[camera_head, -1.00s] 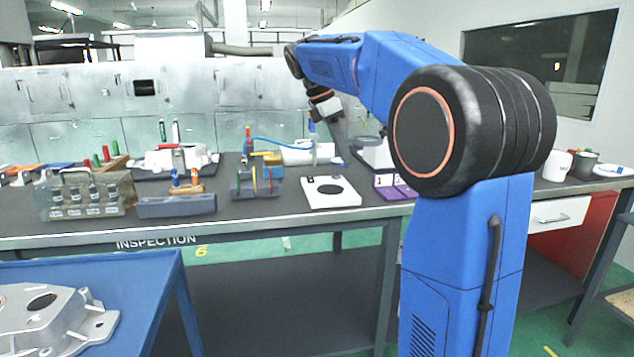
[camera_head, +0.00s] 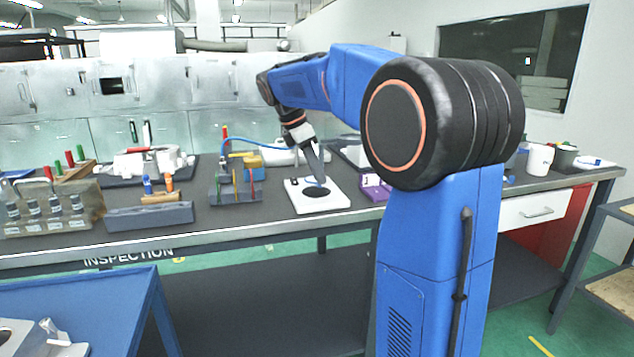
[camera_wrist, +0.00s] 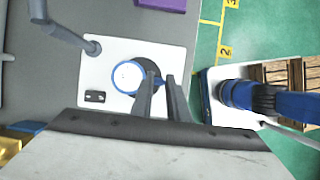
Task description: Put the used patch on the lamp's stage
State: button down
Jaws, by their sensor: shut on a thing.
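The lamp's stage (camera_head: 335,201) is a white plate with a dark round spot on the bench; in the wrist view the white plate (camera_wrist: 100,121) lies below my gripper. The used patch (camera_wrist: 128,76) looks like a white disc with a blue rim. My gripper (camera_wrist: 159,82) is shut on the patch's blue edge at the fingertips. The patch overlaps the left part of the dark spot; I cannot tell whether it touches the plate. In the head view my gripper (camera_head: 318,179) is low over the stage, and the patch is a small blue bit there.
A grey lamp arm (camera_wrist: 66,24) rises from the plate's corner. A purple block (camera_head: 374,188) stands right of the stage. A rack with coloured tools (camera_head: 236,190) stands left of it, beyond that a grey block (camera_head: 150,217). A blue cart (camera_head: 85,300) is at front left.

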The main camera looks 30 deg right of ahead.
jog(key=shift+f, duration=1.35)
jog(key=shift+f, duration=0.15)
jog(key=c, duration=1.7)
grip_release()
jog(key=v, duration=1.2)
